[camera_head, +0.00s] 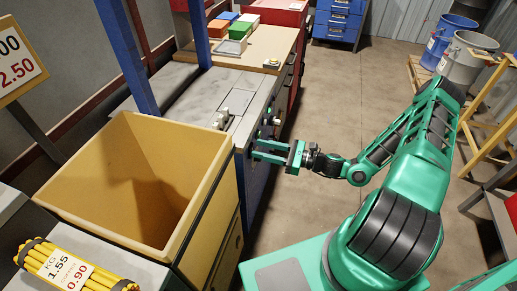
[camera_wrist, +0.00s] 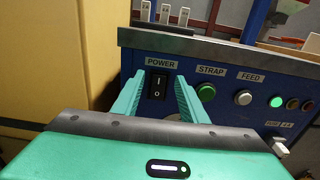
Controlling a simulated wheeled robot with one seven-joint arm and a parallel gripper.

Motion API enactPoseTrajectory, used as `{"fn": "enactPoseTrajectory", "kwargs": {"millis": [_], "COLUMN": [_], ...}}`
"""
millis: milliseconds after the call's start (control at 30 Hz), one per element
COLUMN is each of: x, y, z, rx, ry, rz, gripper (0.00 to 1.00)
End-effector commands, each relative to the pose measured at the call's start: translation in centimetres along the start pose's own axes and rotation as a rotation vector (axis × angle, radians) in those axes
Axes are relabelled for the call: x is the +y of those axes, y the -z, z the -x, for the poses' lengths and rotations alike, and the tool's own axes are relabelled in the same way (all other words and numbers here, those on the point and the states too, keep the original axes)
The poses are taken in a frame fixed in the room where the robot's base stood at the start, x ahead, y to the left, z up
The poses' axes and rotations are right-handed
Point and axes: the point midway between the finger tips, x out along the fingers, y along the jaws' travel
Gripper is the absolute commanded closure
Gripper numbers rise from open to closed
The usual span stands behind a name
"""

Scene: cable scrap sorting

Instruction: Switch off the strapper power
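The strapper is a grey-topped machine (camera_head: 215,95) with a blue front panel. In the wrist view the panel (camera_wrist: 225,72) carries a black rocker power switch (camera_wrist: 157,86) under a POWER label, marked I above and O below. I cannot tell which side is pressed in. A round light (camera_wrist: 276,101) at the right of the panel glows green. My gripper (camera_head: 262,151) is in front of the panel, pointing at it. In the wrist view its two green fingers are apart and empty, one on each side of the switch. Whether they touch the panel is unclear.
A green STRAP button (camera_wrist: 206,92) and a white FEED button (camera_wrist: 243,97) sit right of the switch. A large yellow bin (camera_head: 205,200) stands close to the left of my gripper. The floor (camera_head: 330,100) behind the arm is clear.

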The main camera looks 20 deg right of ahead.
Motion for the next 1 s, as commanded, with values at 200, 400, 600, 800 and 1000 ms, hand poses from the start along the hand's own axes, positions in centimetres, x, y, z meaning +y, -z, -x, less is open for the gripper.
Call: {"fn": "enactPoseTrajectory", "kwargs": {"millis": [200, 400, 600, 800, 1000], "x": [-0.01, -0.03, -0.03, -0.08, -0.15], "y": [-0.02, -0.01, -0.02, 0.0, 0.25], "z": [-1.42, -1.52, -1.5, -1.48, -1.38], "rx": [-0.001, 0.0, 0.0, -0.003, -0.062], "ry": [0.0, 0.001, 0.001, 0.002, 0.004], "rz": [0.0, 0.001, 0.001, 0.001, -0.001], "gripper": [0.61, 0.61, 0.9, 1.0, 1.0]}}
